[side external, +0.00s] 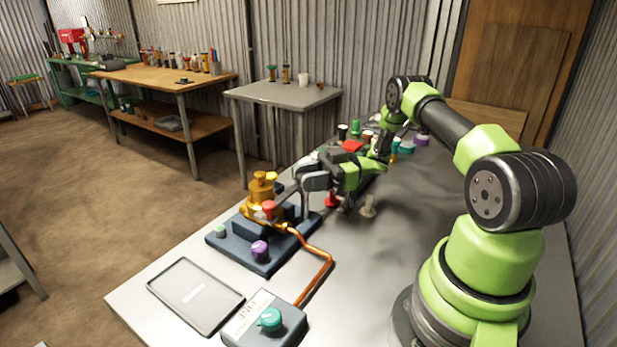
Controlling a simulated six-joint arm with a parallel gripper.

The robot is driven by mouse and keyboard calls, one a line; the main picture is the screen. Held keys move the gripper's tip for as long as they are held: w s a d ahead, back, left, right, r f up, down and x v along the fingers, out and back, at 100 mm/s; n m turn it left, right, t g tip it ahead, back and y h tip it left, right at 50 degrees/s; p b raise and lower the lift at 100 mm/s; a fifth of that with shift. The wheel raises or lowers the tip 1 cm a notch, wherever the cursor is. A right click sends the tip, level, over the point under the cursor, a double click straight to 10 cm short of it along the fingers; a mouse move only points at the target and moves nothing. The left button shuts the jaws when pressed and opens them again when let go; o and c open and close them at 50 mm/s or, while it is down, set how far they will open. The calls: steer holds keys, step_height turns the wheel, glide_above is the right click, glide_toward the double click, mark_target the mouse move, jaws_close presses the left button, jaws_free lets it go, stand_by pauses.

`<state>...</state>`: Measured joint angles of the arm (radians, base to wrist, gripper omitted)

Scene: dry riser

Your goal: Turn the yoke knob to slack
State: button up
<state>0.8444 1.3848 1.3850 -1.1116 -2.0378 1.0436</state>
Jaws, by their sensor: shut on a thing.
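A brass valve body (260,190) stands on a dark blue base (232,248) near the left edge of the grey table. A red knob (268,209), a purple knob (260,250) and a small green knob (221,231) show on this fixture. My gripper (303,192) reaches in from the right at the fixture's rear right side. Its jaws are shut on a small part there, which they hide; by its place I take it for the yoke knob. Its marks and its turn angle cannot be seen.
A copper pipe (322,266) runs from the fixture to a grey box (250,322) with a teal knob (269,319). Several small coloured items stand behind my gripper. The table's middle right is clear.

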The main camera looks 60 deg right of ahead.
steer(key=o, duration=0.9)
steer(key=r, duration=0.2)
steer(key=s+d+r, duration=0.1)
steer(key=r, duration=0.1)
steer(key=d+r, duration=0.1)
steer(key=r, duration=0.2)
steer(key=shift+s+d, duration=0.25)
steer(key=shift+s, duration=0.1)
